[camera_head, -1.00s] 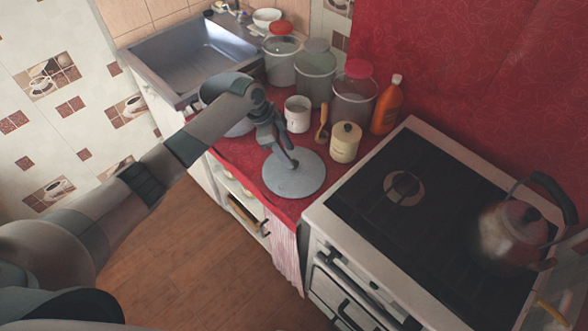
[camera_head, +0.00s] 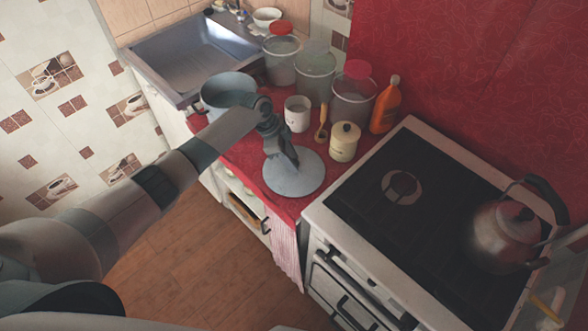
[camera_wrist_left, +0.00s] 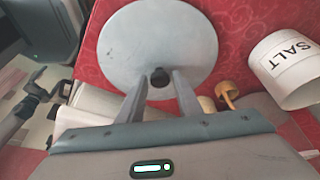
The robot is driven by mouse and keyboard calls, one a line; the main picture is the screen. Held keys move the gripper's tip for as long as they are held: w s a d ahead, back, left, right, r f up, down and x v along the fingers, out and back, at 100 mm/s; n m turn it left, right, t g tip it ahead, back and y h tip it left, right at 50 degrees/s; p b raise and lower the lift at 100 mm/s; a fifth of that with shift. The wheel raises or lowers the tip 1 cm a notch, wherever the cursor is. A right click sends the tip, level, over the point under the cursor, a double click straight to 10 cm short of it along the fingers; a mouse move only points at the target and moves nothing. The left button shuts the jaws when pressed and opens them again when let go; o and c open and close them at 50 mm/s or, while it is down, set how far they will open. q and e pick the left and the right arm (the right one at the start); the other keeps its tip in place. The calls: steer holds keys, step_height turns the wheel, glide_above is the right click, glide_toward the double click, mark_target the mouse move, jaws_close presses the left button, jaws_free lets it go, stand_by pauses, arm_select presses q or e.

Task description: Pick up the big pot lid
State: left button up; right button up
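The big pot lid (camera_head: 305,180) is a round grey disc lying flat on the red counter, left of the stove. Its dark knob (camera_wrist_left: 159,77) shows at the lid's near part in the left wrist view, where the lid (camera_wrist_left: 150,40) fills the upper middle. My left gripper (camera_head: 292,163) is over the lid in the head view and hides the knob there. In the wrist view its two fingers (camera_wrist_left: 160,80) are apart, with the knob between their tips and gaps on both sides. My right gripper is not in view.
A grey pot (camera_head: 226,92) stands left, behind my arm. A white mug (camera_head: 297,114), a wooden spoon (camera_head: 321,134), a cream canister (camera_head: 344,143), jars (camera_head: 353,102) and an orange bottle (camera_head: 385,108) stand behind the lid. The stove (camera_head: 420,210) with a kettle (camera_head: 505,235) is right.

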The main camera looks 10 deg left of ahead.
arm_select(q)
jaws_close()
steer(key=shift+r, duration=0.1)
steer(key=shift+r, duration=0.55)
step_height(320, 180, up, 9)
steer(key=b, duration=0.3)
steer(key=shift+f, duration=0.15)
